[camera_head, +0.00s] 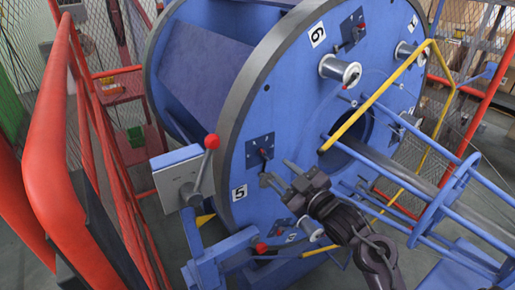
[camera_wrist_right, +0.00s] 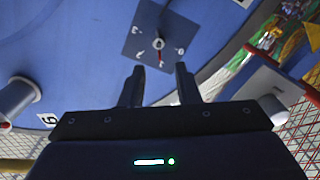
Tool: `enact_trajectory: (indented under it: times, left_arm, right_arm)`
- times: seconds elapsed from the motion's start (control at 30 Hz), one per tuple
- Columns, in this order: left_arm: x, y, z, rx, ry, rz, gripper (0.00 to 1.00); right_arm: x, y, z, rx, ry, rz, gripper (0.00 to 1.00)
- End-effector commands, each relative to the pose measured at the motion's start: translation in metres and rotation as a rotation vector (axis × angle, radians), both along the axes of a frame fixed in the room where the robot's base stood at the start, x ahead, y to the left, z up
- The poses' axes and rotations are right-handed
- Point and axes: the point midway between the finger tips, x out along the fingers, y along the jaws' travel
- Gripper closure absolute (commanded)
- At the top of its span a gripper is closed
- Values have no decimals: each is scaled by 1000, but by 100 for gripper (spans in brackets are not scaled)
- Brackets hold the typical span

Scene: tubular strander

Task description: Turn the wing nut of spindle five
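The wing nut of spindle five (camera_head: 263,153) is a small piece with a red part on a dark blue square plate, near the "5" label (camera_head: 239,192) on the big blue disc. In the right wrist view the nut (camera_wrist_right: 158,44) is a small light knob with a red piece below it, on a plate with small marks. My right gripper (camera_head: 276,171) is open and empty, just below and right of the nut. In the right wrist view its fingers (camera_wrist_right: 160,68) are apart, with the nut beyond the gap. My left gripper is out of view.
A lever with a red ball (camera_head: 211,142) stands on a grey box left of the disc. A silver spool (camera_head: 340,69) sticks out near the "6" label. Yellow and blue rails (camera_head: 380,98) cross at right; a red railing (camera_head: 50,150) runs at left.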

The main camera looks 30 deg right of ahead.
Motion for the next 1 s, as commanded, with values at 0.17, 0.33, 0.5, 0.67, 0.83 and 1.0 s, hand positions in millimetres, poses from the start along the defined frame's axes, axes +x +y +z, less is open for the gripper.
enact_trajectory:
  times: [0.17, 0.33, 0.5, 0.67, 0.83, 1.0]
  left_arm:
    - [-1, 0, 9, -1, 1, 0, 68]
    - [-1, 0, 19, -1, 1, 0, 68]
    - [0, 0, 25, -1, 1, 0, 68]
    - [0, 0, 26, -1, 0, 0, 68]
    - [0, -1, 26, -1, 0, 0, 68]
    - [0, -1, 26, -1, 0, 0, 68]
  right_arm:
    - [19, 2, 3, 4, -1, -1, 71]
    - [47, 7, 4, 4, -1, 0, 71]
    - [68, 9, 2, 3, -1, 0, 71]
    - [76, 11, 0, 1, 0, -1, 71]
    - [76, 11, 0, 1, 0, -1, 71]
    - [76, 11, 0, 1, 0, 0, 85]
